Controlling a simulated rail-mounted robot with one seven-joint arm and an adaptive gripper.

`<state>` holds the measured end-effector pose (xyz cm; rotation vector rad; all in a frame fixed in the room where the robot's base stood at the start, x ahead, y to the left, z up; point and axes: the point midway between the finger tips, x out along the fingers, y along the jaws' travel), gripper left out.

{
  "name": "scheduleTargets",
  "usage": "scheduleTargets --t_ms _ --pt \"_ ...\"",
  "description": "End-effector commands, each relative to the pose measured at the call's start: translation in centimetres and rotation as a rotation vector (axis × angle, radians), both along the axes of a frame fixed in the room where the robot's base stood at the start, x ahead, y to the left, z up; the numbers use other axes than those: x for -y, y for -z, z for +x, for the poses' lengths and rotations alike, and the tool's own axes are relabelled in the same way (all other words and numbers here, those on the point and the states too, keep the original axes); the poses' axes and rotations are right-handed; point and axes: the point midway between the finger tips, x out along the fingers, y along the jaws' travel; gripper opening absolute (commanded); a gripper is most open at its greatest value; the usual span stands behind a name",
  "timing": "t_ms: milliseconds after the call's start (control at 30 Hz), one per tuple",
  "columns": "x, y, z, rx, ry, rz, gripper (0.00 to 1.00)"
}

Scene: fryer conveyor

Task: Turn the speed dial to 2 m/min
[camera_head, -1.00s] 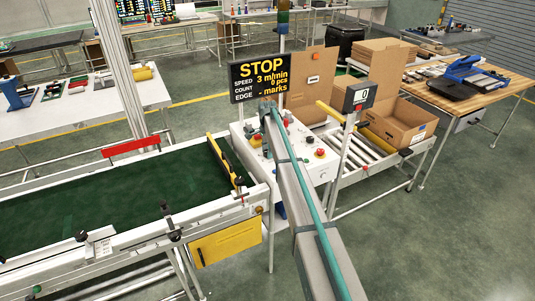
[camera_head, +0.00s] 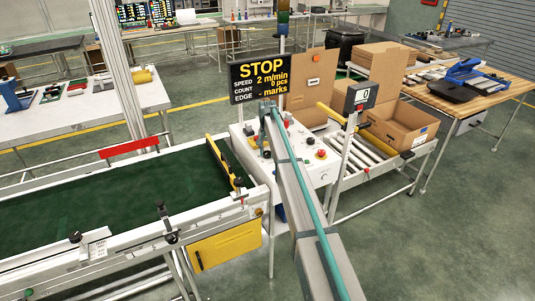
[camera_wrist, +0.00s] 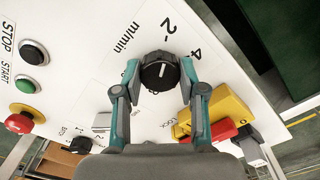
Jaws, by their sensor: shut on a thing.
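The black speed dial (camera_wrist: 158,71) is in the upper middle of the wrist view, on a white control panel (camera_wrist: 75,70). Its white pointer line tilts a little towards the printed "2"; "4" and "m/min" are printed nearby. My gripper (camera_wrist: 160,76) is shut on the dial, one finger on each side. In the head view, my arm hides the dial and fingers. The black display (camera_head: 258,79) above the panel reads STOP, speed 2 m/min.
A green conveyor belt (camera_head: 110,212) lies left of the panel; cardboard boxes (camera_head: 398,127) stand right.

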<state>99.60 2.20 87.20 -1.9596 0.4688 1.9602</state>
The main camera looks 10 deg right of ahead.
Motion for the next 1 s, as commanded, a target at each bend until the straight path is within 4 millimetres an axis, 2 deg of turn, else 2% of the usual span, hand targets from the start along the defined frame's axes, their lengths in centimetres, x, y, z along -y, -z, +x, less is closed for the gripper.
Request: scheduleTargets --t_ms 567,600,700,733,1000 --pt "0.0 -0.04 0.01 0.0 -0.037 0.0 0.06" --pt "0.0 -0.04 0.01 0.0 -0.037 0.0 0.46" --pt "0.0 -0.04 0.01 0.0 -0.036 0.0 0.62" --pt "0.0 -0.04 0.01 0.0 -0.036 0.0 0.66" --pt "0.0 -0.03 0.01 0.0 -0.035 0.0 0.66"
